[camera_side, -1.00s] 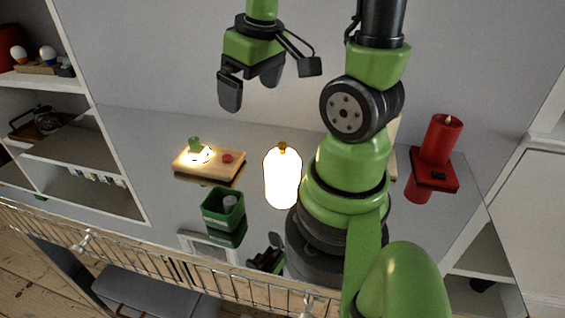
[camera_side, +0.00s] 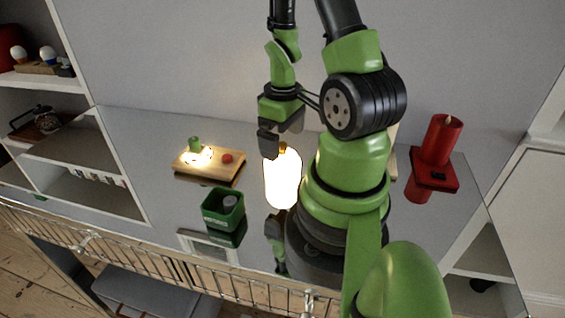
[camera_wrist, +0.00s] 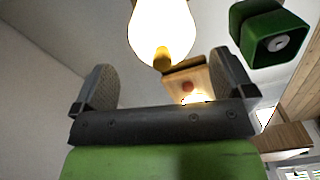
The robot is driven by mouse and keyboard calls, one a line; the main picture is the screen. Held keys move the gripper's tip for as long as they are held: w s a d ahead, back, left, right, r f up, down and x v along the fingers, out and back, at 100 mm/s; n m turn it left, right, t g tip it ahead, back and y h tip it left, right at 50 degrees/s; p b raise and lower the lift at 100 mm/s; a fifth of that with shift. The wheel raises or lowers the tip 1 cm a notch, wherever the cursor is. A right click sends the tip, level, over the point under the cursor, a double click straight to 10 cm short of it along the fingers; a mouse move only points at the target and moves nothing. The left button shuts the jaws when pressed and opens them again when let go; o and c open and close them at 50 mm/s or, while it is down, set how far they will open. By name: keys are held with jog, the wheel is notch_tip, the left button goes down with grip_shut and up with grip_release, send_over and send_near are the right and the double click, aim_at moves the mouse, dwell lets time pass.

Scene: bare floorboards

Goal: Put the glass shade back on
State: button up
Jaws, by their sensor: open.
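The glass shade (camera_side: 283,182) glows white, upright on the mirror-like surface beside my arm's base, with a brass knob (camera_side: 283,148) on top. My gripper (camera_side: 282,138) is open and empty just above and around the knob in the side view; contact cannot be told. In the wrist view the shade (camera_wrist: 160,25) and its knob (camera_wrist: 162,58) lie at the top middle, just beyond the spread fingers (camera_wrist: 165,80). A wooden board (camera_side: 222,174) at left carries a small bright light (camera_side: 199,156), a green piece (camera_side: 194,144) and a red button (camera_side: 227,158).
A green box (camera_side: 222,210) stands in front of the board, with a grey round item in it. A red candle (camera_side: 441,139) on a red holder (camera_side: 436,177) stands to the right. A wire rail (camera_side: 180,262) runs along the front. The surface between board and shade is clear.

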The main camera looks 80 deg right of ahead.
aim_at(283, 162)
jog(key=shift+a+f, duration=0.15)
jog(key=shift+f, duration=2.2)
jog(key=c, duration=0.8)
